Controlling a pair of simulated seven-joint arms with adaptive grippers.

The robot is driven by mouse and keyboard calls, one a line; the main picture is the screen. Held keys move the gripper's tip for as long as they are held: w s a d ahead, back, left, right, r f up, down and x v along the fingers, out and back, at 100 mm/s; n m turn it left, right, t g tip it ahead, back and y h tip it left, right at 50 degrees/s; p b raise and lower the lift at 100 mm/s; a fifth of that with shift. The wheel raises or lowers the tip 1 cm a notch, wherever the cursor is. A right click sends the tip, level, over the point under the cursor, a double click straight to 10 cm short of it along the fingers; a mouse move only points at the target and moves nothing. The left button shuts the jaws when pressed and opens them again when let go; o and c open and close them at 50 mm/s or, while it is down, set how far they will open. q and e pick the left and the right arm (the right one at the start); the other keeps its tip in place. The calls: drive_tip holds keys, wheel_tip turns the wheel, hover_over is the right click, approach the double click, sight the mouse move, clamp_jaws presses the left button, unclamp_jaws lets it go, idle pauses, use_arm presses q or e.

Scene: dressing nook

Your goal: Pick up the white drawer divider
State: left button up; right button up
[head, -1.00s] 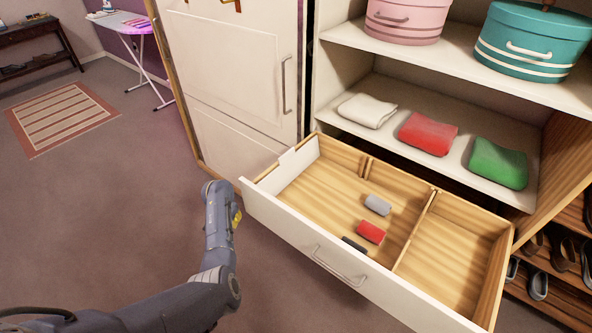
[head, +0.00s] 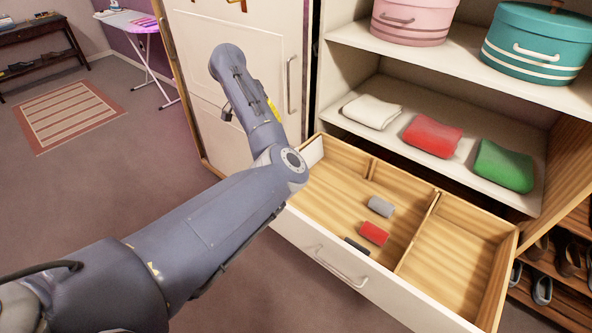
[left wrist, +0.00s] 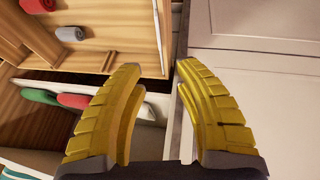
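The white drawer divider (head: 313,151) stands upright at the left end of the open drawer (head: 450,267); my left arm hides part of it in the head view. In the left wrist view the divider (left wrist: 159,35) is a narrow white strip seen edge-on, just beyond the fingertips. My left gripper (left wrist: 158,68) is open, its yellow fingers spread with nothing seen between them. I cannot tell whether it touches the divider. In the head view the gripper itself is mostly hidden by my arm. My right gripper is not in view.
The drawer holds a grey roll (head: 380,206), a red roll (head: 374,233) and a dark item (head: 357,246). A wooden partition (head: 417,232) splits it. Folded white (head: 372,111), red (head: 432,136) and green (head: 503,165) cloths lie above. A closed wardrobe door (head: 200,38) stands left.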

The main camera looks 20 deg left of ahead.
use_arm(q)
drive_tip(key=shift+s+x, duration=0.15)
drive_tip(key=shift+x, duration=4.1)
drive_tip(key=shift+s+x, duration=0.1)
drive_tip(key=shift+x, duration=4.15)
drive_tip(key=shift+o, duration=0.2)
drive_tip(key=shift+d, duration=0.1)
clamp_jaws()
